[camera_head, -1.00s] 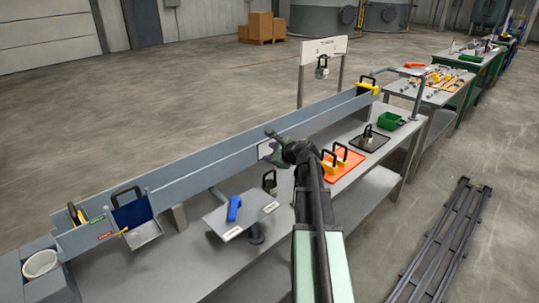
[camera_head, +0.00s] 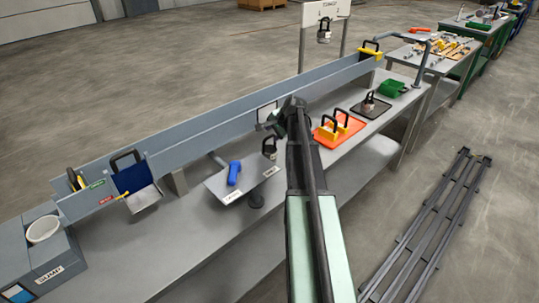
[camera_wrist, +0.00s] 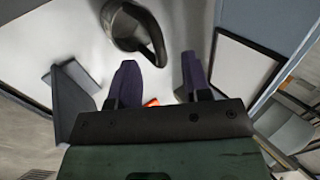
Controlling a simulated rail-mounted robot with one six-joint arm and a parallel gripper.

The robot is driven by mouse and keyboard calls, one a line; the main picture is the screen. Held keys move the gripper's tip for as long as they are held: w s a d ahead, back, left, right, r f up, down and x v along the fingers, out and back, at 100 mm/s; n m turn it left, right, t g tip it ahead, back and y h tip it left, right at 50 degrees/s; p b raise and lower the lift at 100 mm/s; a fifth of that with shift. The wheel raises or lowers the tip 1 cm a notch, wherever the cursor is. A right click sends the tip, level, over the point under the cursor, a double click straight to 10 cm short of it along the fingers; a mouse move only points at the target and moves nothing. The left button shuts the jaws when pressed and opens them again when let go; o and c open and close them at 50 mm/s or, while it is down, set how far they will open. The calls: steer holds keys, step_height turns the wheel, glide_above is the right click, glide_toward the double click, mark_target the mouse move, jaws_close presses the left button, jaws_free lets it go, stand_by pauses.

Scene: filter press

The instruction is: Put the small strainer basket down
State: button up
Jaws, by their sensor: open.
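A small strainer basket (camera_head: 269,149) with a dark loop handle and a pale lower part stands upright on the bench, just right of the small raised plate in the head view. I take it for the task's basket, but similar ones are about. My gripper (camera_head: 272,126) is just above and beside it, apart as far as I can see. In the wrist view my gripper (camera_wrist: 160,82) shows two purple-grey fingers spread apart with no basket between them. A dark curved handle (camera_wrist: 150,42) shows beyond the fingertips. The basket's lower part is not clear there.
Similar handled items hang on the sign stand (camera_head: 323,36) and stand on a black mat (camera_head: 371,108). An orange mat (camera_head: 325,143) holds yellow handled blocks. A long grey trough (camera_head: 210,128) runs behind my gripper. A blue object (camera_head: 234,172) lies on the raised plate (camera_head: 222,190).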

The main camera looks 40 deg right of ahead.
mark_target(270, 136)
steer(key=b+x, duration=0.2)
steer(key=x, duration=0.2)
steer(key=shift+s+a+f, duration=0.1)
steer(key=shift+f, duration=0.1)
steer(key=shift+r, duration=0.2)
jaws_close()
step_height(270, 136, up, 20)
steer(key=p, duration=2)
steer(key=shift+r, duration=0.15)
